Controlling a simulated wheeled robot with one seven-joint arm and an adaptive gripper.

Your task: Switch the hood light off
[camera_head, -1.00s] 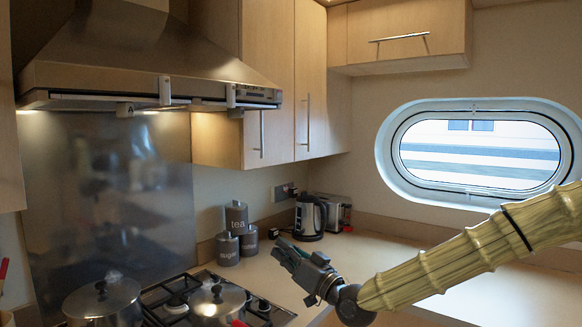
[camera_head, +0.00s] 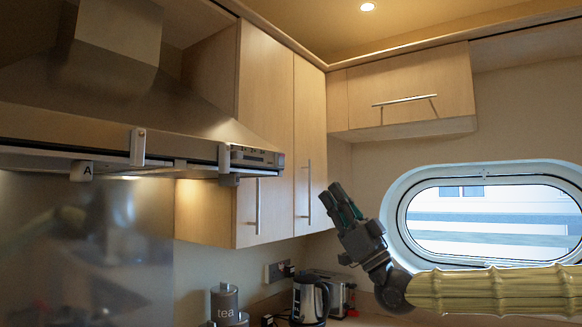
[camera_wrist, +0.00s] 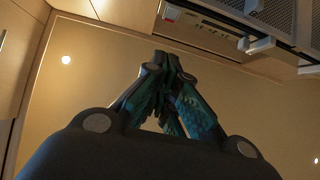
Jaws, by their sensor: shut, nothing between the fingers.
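The cooker hood (camera_head: 120,130) is a steel canopy at the left of the head view, with a lit underside. A small control panel (camera_head: 256,157) sits at the right end of its front edge.
Wall cupboards with bar handles (camera_head: 258,205) stand behind the hood. A kettle (camera_head: 309,298), a toaster (camera_head: 338,290) and a tea canister (camera_head: 225,302) stand below. An oval porthole (camera_head: 490,222) is at the right. Open air lies between my gripper and the panel.

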